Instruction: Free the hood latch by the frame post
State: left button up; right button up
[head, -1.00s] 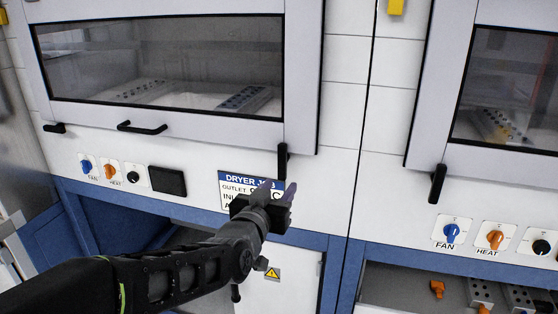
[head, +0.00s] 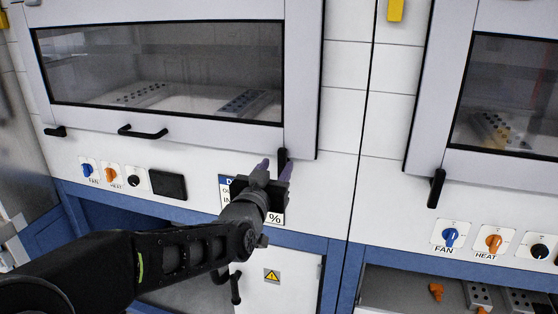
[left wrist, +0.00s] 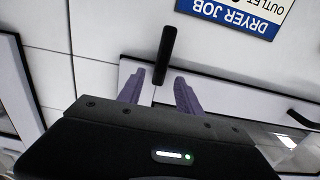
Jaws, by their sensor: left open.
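The hood latch (head: 282,157) is a short black bar, upright at the lower right corner of the left hood's window frame, beside the post. In the left wrist view the latch (left wrist: 166,48) appears dark against the white panel, and one end of it shows between my fingers. My left gripper (head: 275,169) is open, its two purple fingers pointing up at the latch. In the left wrist view the fingers (left wrist: 159,88) stand either side of the latch's end with gaps; I cannot tell if they touch it. My right gripper is out of view.
The hood window (head: 160,70) has a black bar handle (head: 142,132) and another black latch (head: 55,131) lying flat at left. A dryer label (head: 226,190) is partly behind my gripper. The right hood has its own upright latch (head: 437,188). Knobs line both panels.

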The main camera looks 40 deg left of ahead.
aim_at(284, 165)
pick_arm(q)
jog(key=shift+x, duration=1.5)
jog(key=shift+c, duration=0.2)
grip_shut()
